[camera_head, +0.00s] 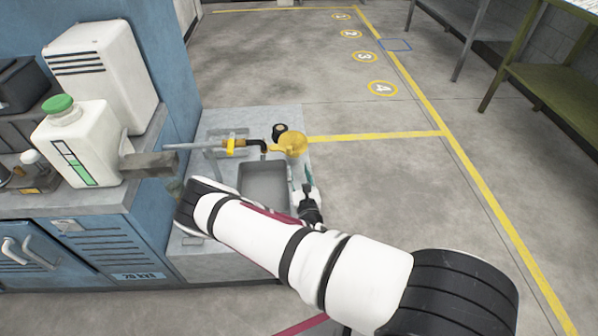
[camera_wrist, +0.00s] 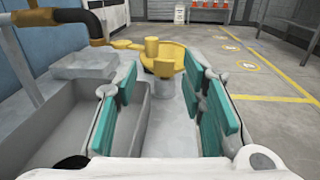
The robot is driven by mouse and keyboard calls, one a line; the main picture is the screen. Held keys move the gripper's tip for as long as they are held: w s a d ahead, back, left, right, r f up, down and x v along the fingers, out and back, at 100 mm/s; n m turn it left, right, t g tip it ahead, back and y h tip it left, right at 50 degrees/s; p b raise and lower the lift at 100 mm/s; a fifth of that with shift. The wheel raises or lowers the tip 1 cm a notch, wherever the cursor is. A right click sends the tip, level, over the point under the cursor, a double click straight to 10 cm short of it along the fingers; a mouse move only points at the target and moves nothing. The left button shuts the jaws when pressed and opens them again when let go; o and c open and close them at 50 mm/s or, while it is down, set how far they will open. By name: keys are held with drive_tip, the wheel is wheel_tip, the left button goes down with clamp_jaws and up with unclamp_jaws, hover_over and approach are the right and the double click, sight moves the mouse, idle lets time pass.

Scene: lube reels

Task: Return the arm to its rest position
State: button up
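My white arm reaches in from the lower right of the head view, bent at an elbow near the blue cabinet. My gripper (camera_head: 303,182) is beside the right edge of a grey sink basin (camera_head: 264,178), partly hidden by my own arm. In the wrist view my gripper (camera_wrist: 162,98) has its teal finger pads wide apart with nothing held between them. A yellow round fitting (camera_wrist: 163,55) is beyond the fingertips; it also shows in the head view (camera_head: 292,144), above the basin's far right corner.
A pipe with a yellow collar (camera_head: 232,146) crosses above the basin. A white jug with a green cap (camera_head: 78,143) stands on the blue cabinet (camera_head: 100,250) at left. A green shelf (camera_head: 560,95) is at far right. Open floor (camera_head: 390,180) lies to the right.

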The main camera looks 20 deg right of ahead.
idle(0.3)
